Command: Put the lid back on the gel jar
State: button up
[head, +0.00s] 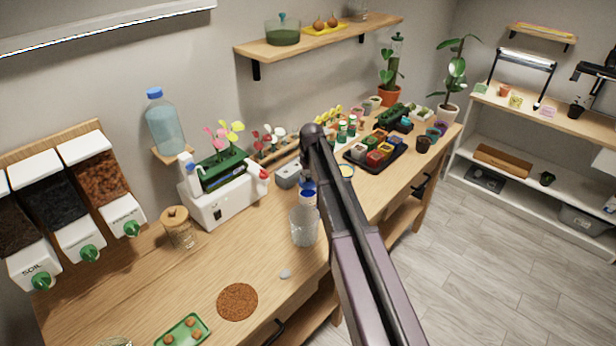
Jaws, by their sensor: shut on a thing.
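A clear, pale container (305,228) stands on the wooden bench, partly covered by my arm. Blue parts show just above it, and I cannot tell whether they belong to it. It may be the gel jar, but no label is readable. Another clear jar (181,234) stands further left, with a tan, knobbed lid on top. I cannot make out a separate loose gel jar lid. My arm rises from the bottom right to a rounded joint above the bench.
A brown round mat (237,302), a small grey piece (285,273) and a green tray (182,332) lie at the front. A white machine (222,202) stands behind. A dark tray of small coloured pots (356,158) is further right. Bare bench lies between the lidded jar and mat.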

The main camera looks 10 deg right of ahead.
jog(key=shift+f+b, duration=1.2)
jog(key=shift+f, duration=0.3)
jog(key=shift+f, duration=0.15)
dwell(1.2)
dwell(0.3)
jog(key=o, duration=1)
jog(key=o, duration=0.4)
jog(key=shift+r+p, duration=3.35)
jog(key=shift+r, duration=0.2)
